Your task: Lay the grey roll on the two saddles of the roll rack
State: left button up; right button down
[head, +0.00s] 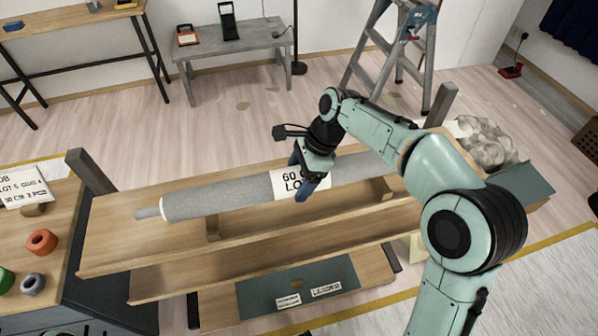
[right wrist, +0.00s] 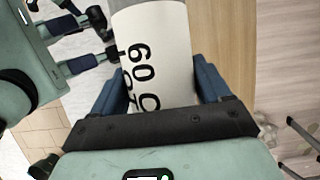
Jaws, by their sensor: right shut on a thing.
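The long grey roll (head: 225,194) has a white label and a thin core end at its left. It lies lengthwise over the wooden roll rack (head: 130,227), slightly tilted up to the right in the picture. My right gripper (head: 312,182) is shut around the roll at its label; the right wrist view shows the label (right wrist: 155,60) between the blue fingers. Two wooden saddles, left (head: 213,228) and right (head: 383,189), show below the roll; I cannot tell whether it touches them. My left gripper (right wrist: 72,44) appears open and empty in the right wrist view.
A bench with orange, green and grey rings (head: 42,242) stands at the left. A crumpled bundle (head: 484,140) lies beyond the rack's right end. A stepladder (head: 395,55) and a grey low table (head: 235,42) stand behind, with open floor between. Dark posts rise at both rack ends.

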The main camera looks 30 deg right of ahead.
notch_tip(320, 180, down, 3)
jog(key=shift+f+b, duration=0.2)
jog(key=shift+b, duration=0.2)
grip_release()
jog(key=shift+f, duration=0.15)
jog(key=p+v, duration=0.3)
jog(key=v, duration=0.9)
